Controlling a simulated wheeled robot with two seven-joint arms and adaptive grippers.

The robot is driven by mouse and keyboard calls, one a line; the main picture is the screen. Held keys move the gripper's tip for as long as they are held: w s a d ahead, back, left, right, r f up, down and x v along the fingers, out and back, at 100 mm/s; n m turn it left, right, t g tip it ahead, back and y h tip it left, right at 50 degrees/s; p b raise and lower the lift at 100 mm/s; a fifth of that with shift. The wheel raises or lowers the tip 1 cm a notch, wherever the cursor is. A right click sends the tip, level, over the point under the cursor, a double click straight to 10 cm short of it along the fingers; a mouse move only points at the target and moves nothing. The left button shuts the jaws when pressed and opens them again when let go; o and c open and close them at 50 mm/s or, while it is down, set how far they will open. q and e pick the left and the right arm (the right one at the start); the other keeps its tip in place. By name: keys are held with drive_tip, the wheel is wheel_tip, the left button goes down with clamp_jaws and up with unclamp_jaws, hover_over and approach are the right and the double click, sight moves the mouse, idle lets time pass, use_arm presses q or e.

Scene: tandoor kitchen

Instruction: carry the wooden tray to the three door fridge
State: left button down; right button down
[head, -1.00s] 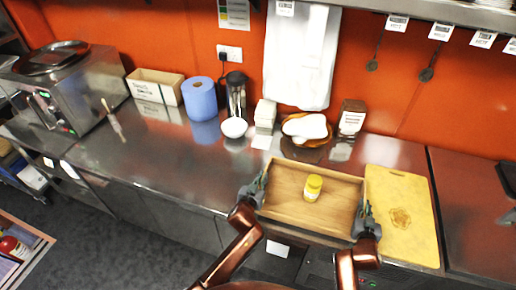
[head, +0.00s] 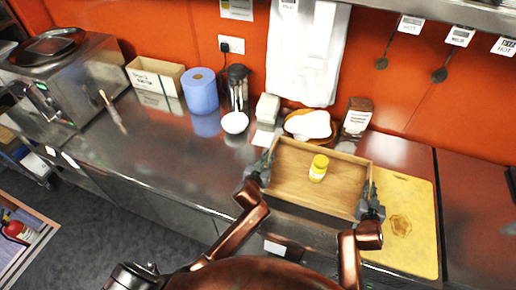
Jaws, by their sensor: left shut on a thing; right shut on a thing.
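The wooden tray (head: 290,196) is a shallow brown box with raised walls, at the front edge of the steel counter. A small yellow-lidded jar (head: 318,168) stands upright inside it. My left gripper (head: 262,168) is shut on the tray's left wall. My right gripper (head: 368,202) is shut on its right wall. I cannot tell whether the tray's underside touches the counter. No three door fridge is recognisable in view.
A yellow cutting board (head: 408,232) lies close to the tray's right. Behind the tray are a plate with a white item (head: 308,124), a brown carton (head: 357,117) and a white bowl (head: 234,122). The counter (head: 160,160) is largely clear to the left; grey floor (head: 90,235) lies in front.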

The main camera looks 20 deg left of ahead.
use_arm(q)
drive_tip(key=shift+f, duration=0.15)
use_arm(e)
drive_tip(key=shift+f, duration=0.15)
